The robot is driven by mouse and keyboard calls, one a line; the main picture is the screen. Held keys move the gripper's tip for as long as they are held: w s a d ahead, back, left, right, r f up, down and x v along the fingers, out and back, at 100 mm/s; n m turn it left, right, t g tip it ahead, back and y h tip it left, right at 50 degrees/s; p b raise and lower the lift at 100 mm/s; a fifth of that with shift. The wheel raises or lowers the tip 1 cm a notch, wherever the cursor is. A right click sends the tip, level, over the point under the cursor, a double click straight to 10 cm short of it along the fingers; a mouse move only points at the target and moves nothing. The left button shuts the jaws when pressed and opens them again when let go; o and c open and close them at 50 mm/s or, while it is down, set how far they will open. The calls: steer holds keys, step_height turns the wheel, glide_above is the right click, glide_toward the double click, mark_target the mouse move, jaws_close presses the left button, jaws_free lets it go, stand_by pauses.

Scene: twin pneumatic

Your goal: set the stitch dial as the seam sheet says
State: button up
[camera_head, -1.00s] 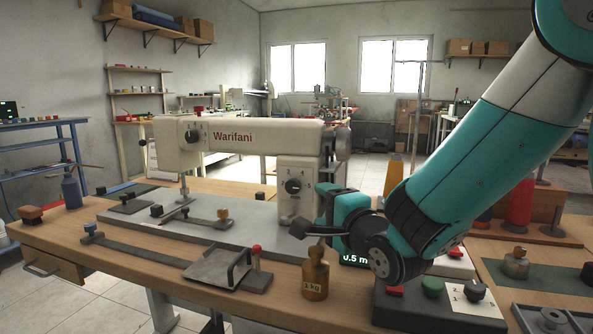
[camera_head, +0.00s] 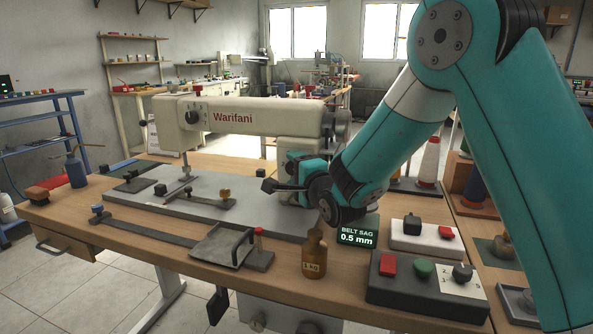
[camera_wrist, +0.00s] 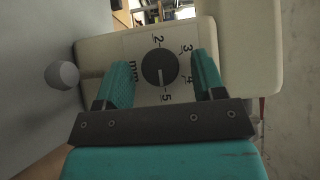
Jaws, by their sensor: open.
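The stitch dial (camera_wrist: 160,67) is a round black knob on a white plate marked 2, 3, 4, 5 and mm in the wrist view. Its pale pointer line points down, towards the 5. My gripper (camera_wrist: 163,78) is open, with one teal finger on each side of the knob in the picture; I cannot tell if they touch it. In the head view the dial is hidden behind my wrist at the cream sewing machine (camera_head: 258,115) marked Warifani. I cannot make out a readable seam sheet.
A second knob (camera_head: 193,117) sits on the machine's left end. A round grey knob (camera_wrist: 62,75) is at left in the wrist view.

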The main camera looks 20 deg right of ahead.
steer(key=c, duration=0.9)
